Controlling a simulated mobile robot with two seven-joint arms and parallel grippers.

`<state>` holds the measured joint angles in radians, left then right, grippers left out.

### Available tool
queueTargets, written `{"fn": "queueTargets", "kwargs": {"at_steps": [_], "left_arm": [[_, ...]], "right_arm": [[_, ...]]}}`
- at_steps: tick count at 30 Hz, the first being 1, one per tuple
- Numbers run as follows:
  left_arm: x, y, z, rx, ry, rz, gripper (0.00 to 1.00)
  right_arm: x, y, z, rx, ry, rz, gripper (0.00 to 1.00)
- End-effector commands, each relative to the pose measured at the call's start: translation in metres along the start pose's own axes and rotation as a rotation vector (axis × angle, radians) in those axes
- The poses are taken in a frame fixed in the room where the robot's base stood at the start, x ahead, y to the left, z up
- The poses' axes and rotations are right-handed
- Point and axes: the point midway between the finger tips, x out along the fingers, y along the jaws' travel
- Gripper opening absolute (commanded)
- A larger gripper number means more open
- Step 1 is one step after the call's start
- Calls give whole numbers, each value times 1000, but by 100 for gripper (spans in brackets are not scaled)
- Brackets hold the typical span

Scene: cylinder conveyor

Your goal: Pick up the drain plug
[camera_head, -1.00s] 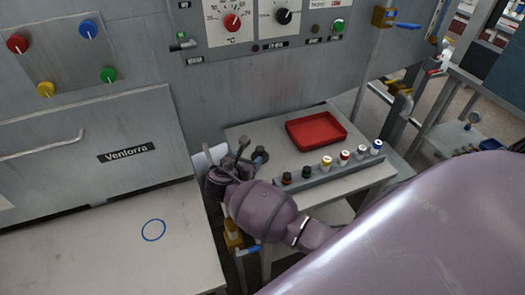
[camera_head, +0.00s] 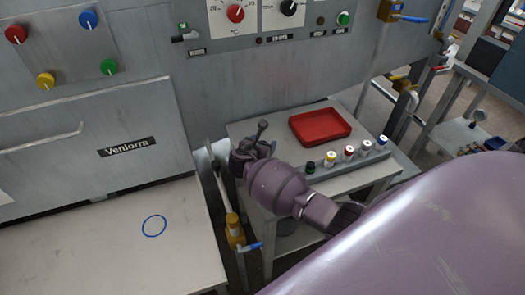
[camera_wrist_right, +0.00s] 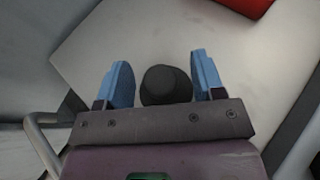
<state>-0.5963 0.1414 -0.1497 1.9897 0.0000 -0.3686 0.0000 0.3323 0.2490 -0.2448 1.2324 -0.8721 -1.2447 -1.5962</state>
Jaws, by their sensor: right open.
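The drain plug (camera_wrist_right: 166,85) is a short, dark, round-topped piece on the pale table top. In the right wrist view it stands between the two blue fingers of my right gripper (camera_wrist_right: 161,62), with a gap to each finger. The right gripper is open. In the head view the right gripper (camera_head: 263,142) is over the left part of the small table, and it mostly hides the plug there. My left gripper is in neither view.
A red tray (camera_head: 321,138) lies on the small table (camera_head: 285,120), behind and right of the gripper. A rack of capped vials (camera_head: 349,166) stands at the table's front right. The grey machine rises behind.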

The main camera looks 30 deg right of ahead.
Motion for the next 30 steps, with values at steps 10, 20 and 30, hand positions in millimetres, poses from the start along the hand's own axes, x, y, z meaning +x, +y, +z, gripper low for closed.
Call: {"fn": "queueTargets", "kwargs": {"at_steps": [10,20,30], "left_arm": [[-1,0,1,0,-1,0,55],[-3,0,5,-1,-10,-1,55],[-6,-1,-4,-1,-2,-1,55]], "right_arm": [[0,0,1,1,0,0,42],[0,0,1,1,0,0,4],[-7,1,20,4,-2,1,4]]}}
